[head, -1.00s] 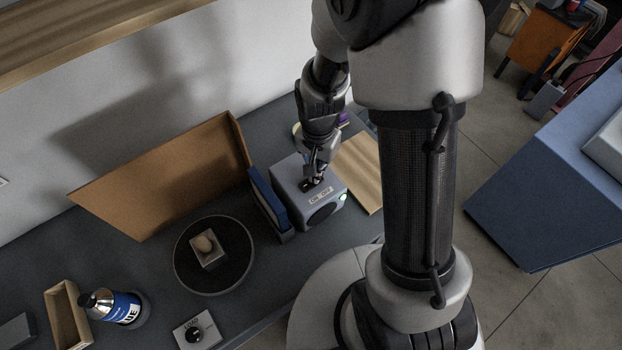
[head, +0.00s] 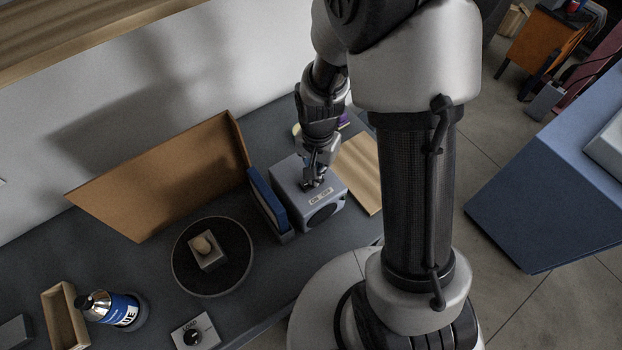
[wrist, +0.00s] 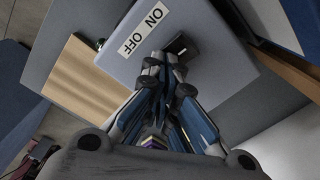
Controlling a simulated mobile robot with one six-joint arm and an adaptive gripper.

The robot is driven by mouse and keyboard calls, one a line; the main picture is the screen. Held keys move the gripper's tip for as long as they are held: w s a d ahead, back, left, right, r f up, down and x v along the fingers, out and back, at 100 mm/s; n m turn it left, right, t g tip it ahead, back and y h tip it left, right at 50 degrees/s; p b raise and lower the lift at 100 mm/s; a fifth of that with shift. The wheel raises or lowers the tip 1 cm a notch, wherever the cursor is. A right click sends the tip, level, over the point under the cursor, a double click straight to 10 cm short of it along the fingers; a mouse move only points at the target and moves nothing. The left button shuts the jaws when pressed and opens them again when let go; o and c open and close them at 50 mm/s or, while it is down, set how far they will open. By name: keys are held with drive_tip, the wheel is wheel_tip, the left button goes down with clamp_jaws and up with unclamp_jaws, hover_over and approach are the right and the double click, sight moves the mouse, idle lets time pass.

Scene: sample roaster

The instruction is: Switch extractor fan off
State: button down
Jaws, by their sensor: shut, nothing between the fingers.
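The extractor fan is a grey box (head: 292,184) on the bench, with a dark round opening (head: 323,214) on its front. Its top bears a white ON/OFF label (head: 320,196), which reads clearly in the wrist view (wrist: 145,31). A dark rocker switch (wrist: 182,46) sits beside the label. My gripper (head: 313,182) is shut and empty, pointing down at the switch; its fingertips (wrist: 166,72) are right beside the switch in the wrist view. I cannot tell whether they touch it. No green light shows on the box's front.
A blue panel (head: 268,200) stands close to the fan's left, with a brown board (head: 160,180) behind it. A wooden board (head: 360,172) lies to its right. A round black plate (head: 190,268), a blue-labelled bottle (head: 122,309) and a LOAD knob box (head: 207,338) are further left.

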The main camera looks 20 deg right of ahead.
drive_tip(key=shift+r+p, duration=2.6)
drive_tip(key=shift+r, duration=0.85)
